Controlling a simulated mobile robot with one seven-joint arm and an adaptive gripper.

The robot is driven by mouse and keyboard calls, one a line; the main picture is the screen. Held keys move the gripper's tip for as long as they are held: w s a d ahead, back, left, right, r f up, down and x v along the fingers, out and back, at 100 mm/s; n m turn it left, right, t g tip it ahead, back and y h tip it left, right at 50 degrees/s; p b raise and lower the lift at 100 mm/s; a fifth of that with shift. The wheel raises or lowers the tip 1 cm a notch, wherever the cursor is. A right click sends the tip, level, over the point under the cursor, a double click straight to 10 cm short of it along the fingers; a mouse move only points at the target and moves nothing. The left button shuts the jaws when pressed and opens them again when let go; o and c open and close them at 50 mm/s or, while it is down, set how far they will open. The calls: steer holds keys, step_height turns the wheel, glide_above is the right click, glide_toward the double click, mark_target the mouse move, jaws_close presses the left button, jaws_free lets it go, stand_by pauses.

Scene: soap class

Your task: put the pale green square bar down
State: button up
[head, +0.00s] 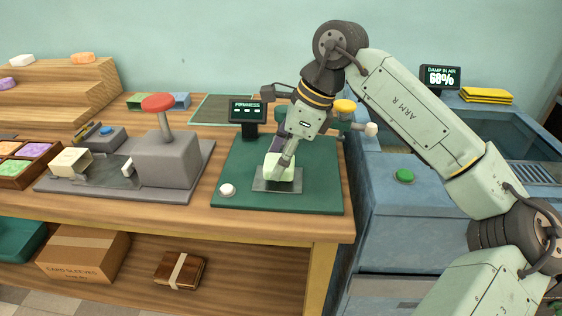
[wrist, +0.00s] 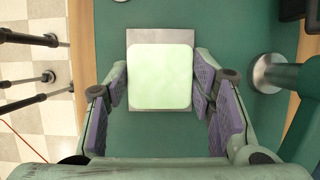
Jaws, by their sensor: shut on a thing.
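The pale green square bar (wrist: 160,77) is between the two purple finger pads of my gripper (wrist: 160,88) in the wrist view. The pads press on its left and right sides. In the head view the bar (head: 280,174) is at or just above a grey plate (head: 263,186) on the dark green mat (head: 232,166). My gripper (head: 281,162) points down over it. I cannot tell whether the bar touches the plate. The plate shows behind and around the bar in the wrist view.
A small "FIRMNESS" display (head: 248,112) stands behind the mat. A white knob (head: 227,189) is at the mat's front left. A grey press with a red knob (head: 158,102) stands to the left. A blue cabinet with a green button (head: 404,175) is to the right.

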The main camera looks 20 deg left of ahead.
steer(key=shift+f, duration=0.95)
steer(key=o, duration=1.2)
steer(key=shift+r, duration=0.2)
steer(key=v, duration=1.2)
steer(key=shift+b, duration=0.4)
steer(key=shift+f, duration=0.1)
